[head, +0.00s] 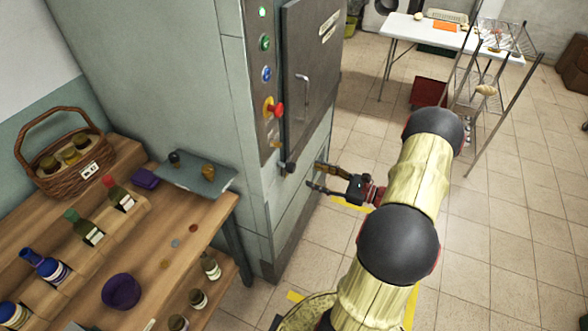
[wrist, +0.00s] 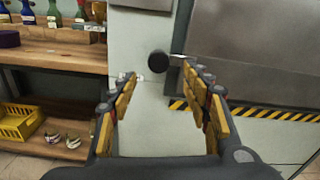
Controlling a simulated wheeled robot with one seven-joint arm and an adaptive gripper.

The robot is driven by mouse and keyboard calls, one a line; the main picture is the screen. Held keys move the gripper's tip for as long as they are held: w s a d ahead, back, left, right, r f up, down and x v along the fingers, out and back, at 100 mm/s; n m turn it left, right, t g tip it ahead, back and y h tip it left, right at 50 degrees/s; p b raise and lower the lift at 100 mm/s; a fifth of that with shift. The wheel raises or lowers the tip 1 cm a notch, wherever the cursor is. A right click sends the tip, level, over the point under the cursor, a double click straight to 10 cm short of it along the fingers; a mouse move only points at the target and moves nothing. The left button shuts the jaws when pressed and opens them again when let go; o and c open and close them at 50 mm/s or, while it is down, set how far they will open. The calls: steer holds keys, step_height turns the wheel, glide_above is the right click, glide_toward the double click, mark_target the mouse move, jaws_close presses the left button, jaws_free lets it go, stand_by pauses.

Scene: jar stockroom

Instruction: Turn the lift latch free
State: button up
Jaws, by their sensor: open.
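A dark round knob (head: 288,168), which looks like the lift latch, sticks out low on the grey control panel beside the lift door (head: 313,75). In the wrist view the knob (wrist: 158,63) stands ahead, just beyond the fingertips and roughly centred between them. A thin light bar runs from it to the right. My gripper (head: 316,177) is open and empty, to the right of the knob in the head view and apart from it. The gripper (wrist: 160,78) shows both yellow-padded fingers in the wrist view. The door looks shut.
Above the knob are a red button (head: 276,110) and a blue button (head: 266,74). A wooden shelf (head: 205,215) with bottles, a basket (head: 62,160) and a grey tray (head: 196,181) stands left. Open tiled floor lies right, before a wire rack (head: 490,90).

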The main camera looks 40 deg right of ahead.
mark_target(294, 169)
steer(key=b+x, duration=0.1)
steer(key=x, duration=0.6)
steer(key=shift+w+a, duration=0.15)
steer(key=shift+w, duration=0.1)
steer(key=shift+c, duration=0.2)
steer(key=c, duration=1.1)
jaws_close()
